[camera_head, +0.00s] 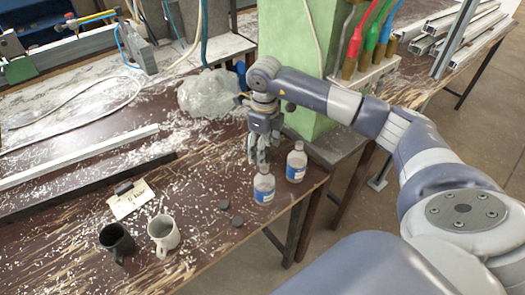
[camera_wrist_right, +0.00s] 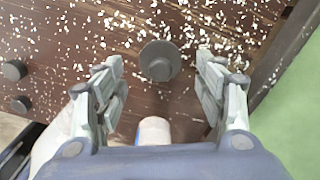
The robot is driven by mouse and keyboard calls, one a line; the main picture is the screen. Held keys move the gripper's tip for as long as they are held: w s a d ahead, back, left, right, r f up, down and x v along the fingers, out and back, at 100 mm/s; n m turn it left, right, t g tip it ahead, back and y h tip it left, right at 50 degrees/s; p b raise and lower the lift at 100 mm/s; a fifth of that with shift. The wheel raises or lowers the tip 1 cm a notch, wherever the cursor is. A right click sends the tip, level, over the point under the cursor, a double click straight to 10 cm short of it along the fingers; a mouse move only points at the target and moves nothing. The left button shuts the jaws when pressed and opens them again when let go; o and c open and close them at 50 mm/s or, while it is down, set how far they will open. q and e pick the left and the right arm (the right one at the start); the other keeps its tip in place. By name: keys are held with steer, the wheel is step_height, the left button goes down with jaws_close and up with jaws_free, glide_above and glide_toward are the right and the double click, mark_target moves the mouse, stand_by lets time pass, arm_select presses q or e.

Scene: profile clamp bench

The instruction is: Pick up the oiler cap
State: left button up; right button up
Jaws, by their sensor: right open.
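In the right wrist view a dark round cap with a raised centre (camera_wrist_right: 160,62), which looks like the oiler cap, lies on the brown bench between and beyond my fingertips. My right gripper (camera_wrist_right: 164,85) is open and empty, above the bench and apart from the cap. In the head view my right gripper (camera_head: 257,153) points down just behind two clear bottles with blue labels, the nearer bottle (camera_head: 264,187) and the farther bottle (camera_head: 296,163). The cap cannot be made out there. My left gripper is not in view.
Two flat dark discs (camera_head: 230,213) lie near the bench's front edge. A clear plastic bag (camera_head: 210,93) lies behind. A green column (camera_head: 300,50) rises close by the gripper.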

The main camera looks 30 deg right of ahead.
steer(key=shift+f, duration=0.85)
steer(key=c, duration=0.9)
steer(key=shift+o, duration=0.2)
steer(key=shift+r, duration=0.1)
step_height(320, 180, up, 8)
steer(key=shift+r+b, duration=0.1)
steer(key=shift+b, duration=0.6)
step_height(320, 180, up, 8)
steer(key=p, duration=0.4)
